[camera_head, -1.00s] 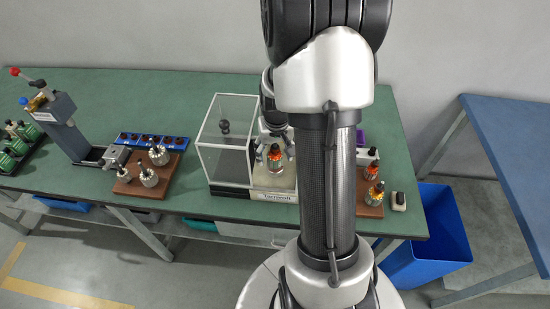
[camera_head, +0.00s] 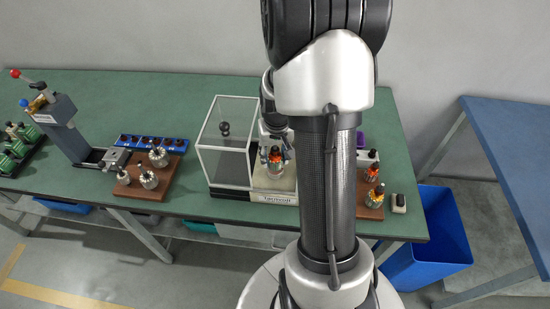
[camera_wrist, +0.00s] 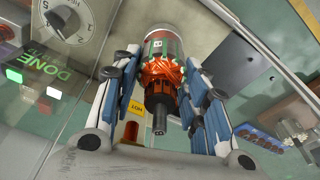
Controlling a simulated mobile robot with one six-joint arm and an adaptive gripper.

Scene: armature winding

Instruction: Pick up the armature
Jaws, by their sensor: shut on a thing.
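The armature (camera_wrist: 160,52) has orange-red copper windings, a silver core, a dark commutator and a thin shaft pointing toward the wrist camera. It also shows in the head view (camera_head: 275,157), at the open-fronted machine. My gripper (camera_wrist: 163,75) is shut on it, with a blue-padded finger on each side. In the head view my gripper (camera_head: 276,152) reaches down over the armature from behind my arm. The armature's far end is hidden, so I cannot tell whether it touches the machine's light base (camera_head: 272,190).
A clear-walled enclosure (camera_head: 224,150) stands just left of the armature. A wooden board (camera_head: 368,210) with orange-wound armatures is at the right, partly behind my arm. Another board (camera_head: 155,183) holds silver armatures. A lit DONE display (camera_wrist: 42,68) shows beside my gripper.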

